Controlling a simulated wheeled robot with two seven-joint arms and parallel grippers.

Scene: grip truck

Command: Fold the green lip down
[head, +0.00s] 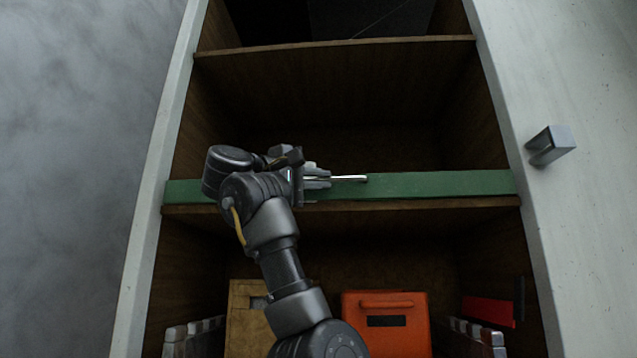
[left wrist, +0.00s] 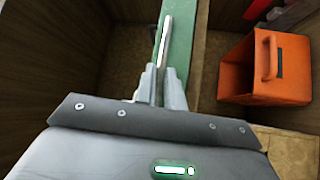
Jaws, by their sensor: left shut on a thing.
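The green lip (head: 430,185) is a long flat strip running across the front of the middle shelf, just above its wooden edge, and appears upright. A thin pale metal bar (head: 352,178) lies along it near the middle. My left gripper (head: 322,183) is at the lip and its fingers are shut on this bar. In the left wrist view the fingers (left wrist: 162,88) close around the bar (left wrist: 164,38), beside the green lip (left wrist: 183,40). The fingers hide part of the bar, and my arm hides part of the lip. My right gripper is out of view.
Below the middle shelf (head: 460,203) stand an orange box (head: 388,335) with a handle and a tan wooden box (head: 243,320). A red item (head: 488,311) is at the right. The space above the shelf is empty. A pale door (head: 590,200) with a grey handle (head: 550,145) flanks the right.

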